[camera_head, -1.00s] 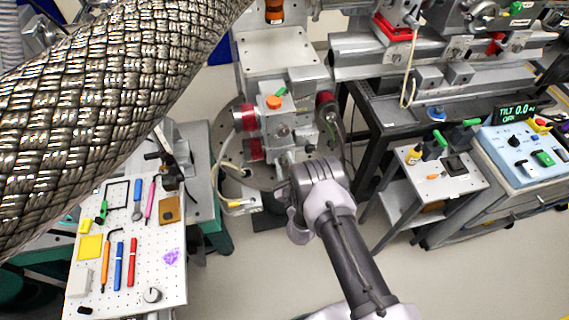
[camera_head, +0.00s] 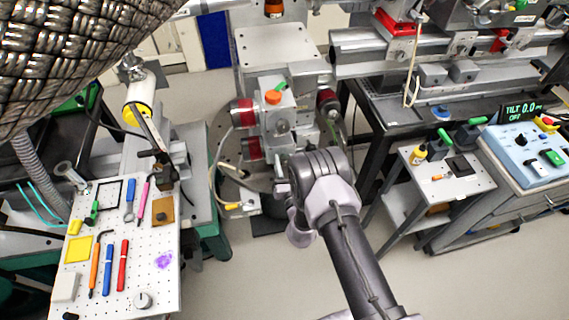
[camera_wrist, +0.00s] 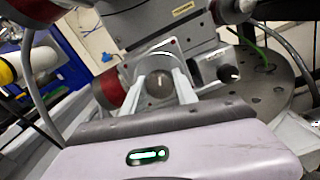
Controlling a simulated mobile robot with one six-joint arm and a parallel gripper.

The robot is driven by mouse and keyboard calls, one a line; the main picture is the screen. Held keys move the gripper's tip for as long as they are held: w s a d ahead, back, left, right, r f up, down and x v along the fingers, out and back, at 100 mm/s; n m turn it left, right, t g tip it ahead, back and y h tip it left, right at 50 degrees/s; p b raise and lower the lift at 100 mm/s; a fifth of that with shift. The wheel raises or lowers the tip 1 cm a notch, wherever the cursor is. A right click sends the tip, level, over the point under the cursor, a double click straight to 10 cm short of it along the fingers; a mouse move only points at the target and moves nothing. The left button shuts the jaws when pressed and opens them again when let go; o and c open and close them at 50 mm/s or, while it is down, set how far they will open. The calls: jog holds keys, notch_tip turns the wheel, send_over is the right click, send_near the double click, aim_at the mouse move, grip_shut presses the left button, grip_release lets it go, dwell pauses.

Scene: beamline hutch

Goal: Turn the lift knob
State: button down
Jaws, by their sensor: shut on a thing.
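The grey stage unit (camera_head: 277,115) stands at the centre of the head view, with an orange cap on top and red-banded cylinders at its sides. In the wrist view, a round grey knob (camera_wrist: 159,86) on its front sits between the two pale fingers of my gripper (camera_wrist: 159,79). The fingers are shut on this knob from both sides. I take it to be the lift knob; no label on it is readable. In the head view my wrist hides the fingertips and the knob.
A smaller black knob (camera_wrist: 228,73) is close to the right finger. A round perforated base plate (camera_wrist: 265,85) lies below. A pegboard of tools (camera_head: 110,255) is at the left, a small cart (camera_head: 455,175) and a blue control box (camera_head: 525,150) at the right. A braided hose blocks the upper left.

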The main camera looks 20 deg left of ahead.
jog(key=shift+m, duration=0.6)
jog(key=c, duration=1)
grip_release()
jog(key=shift+o, duration=0.2)
jog(key=p+v, duration=1.1)
jog(key=v, duration=0.6)
jog(key=shift+s, duration=0.25)
